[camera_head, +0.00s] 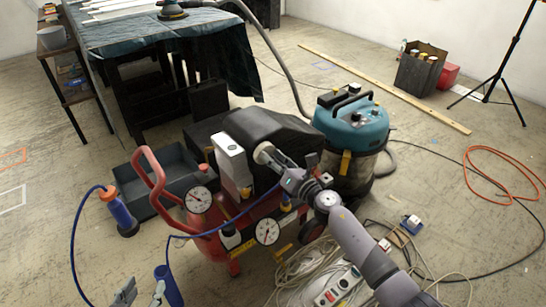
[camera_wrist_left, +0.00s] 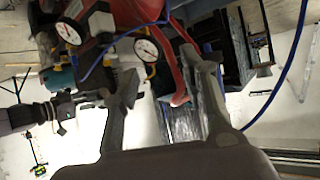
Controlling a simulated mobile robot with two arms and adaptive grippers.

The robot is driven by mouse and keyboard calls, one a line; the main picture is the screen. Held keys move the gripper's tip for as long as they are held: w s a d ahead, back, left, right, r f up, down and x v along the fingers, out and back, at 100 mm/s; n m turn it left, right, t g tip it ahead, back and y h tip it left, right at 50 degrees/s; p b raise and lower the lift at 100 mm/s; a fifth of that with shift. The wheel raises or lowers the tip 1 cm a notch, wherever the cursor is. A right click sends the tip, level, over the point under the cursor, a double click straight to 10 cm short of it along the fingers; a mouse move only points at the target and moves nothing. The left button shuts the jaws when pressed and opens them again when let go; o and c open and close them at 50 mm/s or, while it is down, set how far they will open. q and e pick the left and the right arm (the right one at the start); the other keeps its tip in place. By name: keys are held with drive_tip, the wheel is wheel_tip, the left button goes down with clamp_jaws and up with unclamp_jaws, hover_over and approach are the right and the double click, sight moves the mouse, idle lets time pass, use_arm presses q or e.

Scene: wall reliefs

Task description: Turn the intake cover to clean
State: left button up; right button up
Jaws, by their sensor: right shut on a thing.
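The red air compressor (camera_head: 217,240) with gauges and a black top housing (camera_head: 262,135) stands in the middle of the head view. A pale round piece (camera_head: 263,152), seemingly the intake cover, sits on the front of the housing. My right gripper (camera_head: 274,161) is shut on it; its fingers hide part of it and I cannot read any marking. My left gripper (camera_head: 141,294) is low at the front left, apart from the compressor. Its fingers are spread and empty in the left wrist view (camera_wrist_left: 163,95), where the red frame and gauges show beyond them.
A teal vacuum (camera_head: 350,125) stands right behind the compressor. A grey tray (camera_head: 170,180) and blue-orange bottle (camera_head: 119,210) are at its left. Cables and a power strip (camera_head: 338,285) lie front right. A cloth-covered table (camera_head: 165,50) is at the back.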

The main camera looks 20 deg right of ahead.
use_arm(q)
drive_tip(key=s+a+f+g+y+p, duration=0.1)
drive_tip(key=s+a+f+g+p, duration=0.1)
drive_tip(key=s+g, duration=0.2)
drive_tip(key=s+a+f+g+y+p, duration=0.1)
drive_tip(key=s+a+f+g+p, duration=0.1)
drive_tip(key=s, duration=0.7)
drive_tip(key=shift+a+f+g, duration=0.2)
drive_tip(key=shift+f+g, duration=0.55)
drive_tip(key=shift+g, duration=0.25)
use_arm(e)
drive_tip(key=shift+d+f+m, duration=0.1)
drive_tip(key=shift+m, duration=2.7)
drive_tip(key=shift+f+m, duration=0.1)
drive_tip(key=shift+m, duration=2.7)
drive_tip(key=o, duration=1.2)
drive_tip(key=shift+c, duration=0.2)
drive_tip(key=v, duration=1.2)
